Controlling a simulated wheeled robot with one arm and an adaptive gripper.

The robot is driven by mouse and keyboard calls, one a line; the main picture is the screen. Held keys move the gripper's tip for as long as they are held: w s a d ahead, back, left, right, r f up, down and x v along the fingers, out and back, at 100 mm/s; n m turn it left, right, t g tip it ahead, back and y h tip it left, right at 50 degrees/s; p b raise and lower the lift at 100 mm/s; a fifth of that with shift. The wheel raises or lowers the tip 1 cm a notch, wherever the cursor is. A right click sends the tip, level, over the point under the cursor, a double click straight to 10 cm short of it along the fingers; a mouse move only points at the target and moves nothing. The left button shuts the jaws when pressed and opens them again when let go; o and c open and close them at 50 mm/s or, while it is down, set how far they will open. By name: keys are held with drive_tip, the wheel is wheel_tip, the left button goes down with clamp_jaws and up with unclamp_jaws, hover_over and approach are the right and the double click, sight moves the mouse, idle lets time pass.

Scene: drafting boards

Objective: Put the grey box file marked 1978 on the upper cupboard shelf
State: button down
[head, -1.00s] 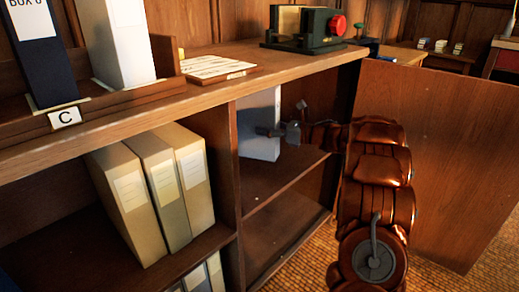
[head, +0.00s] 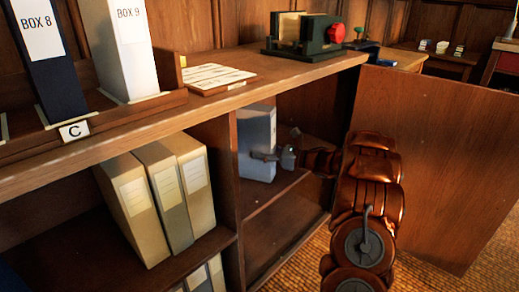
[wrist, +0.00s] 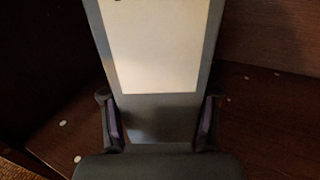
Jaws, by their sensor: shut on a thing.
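The grey box file (head: 257,135) stands upright in the upper compartment of the open cupboard, near its left wall. In the wrist view the same grey box file (wrist: 159,107) carries a large pale label; no 1978 is readable there. My gripper (head: 268,156) reaches in from the right and is shut on the box file, with one finger on each side of it in the wrist view (wrist: 160,122). The upper cupboard shelf (head: 285,185) runs beneath the box file. I cannot tell whether the file's base touches it.
The open cupboard door (head: 440,160) stands right of my arm. A vertical divider (head: 222,170) separates the cupboard from cream box files (head: 135,205) at left. A green device with a red knob (head: 305,38) sits on the top. The shelf right of the file looks free.

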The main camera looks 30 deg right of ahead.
drive_tip(key=shift+c, duration=1)
unclamp_jaws()
drive_tip(key=shift+f, duration=0.1)
drive_tip(key=p+v, duration=0.2)
drive_tip(key=v, duration=1)
drive_tip(key=shift+a, duration=0.1)
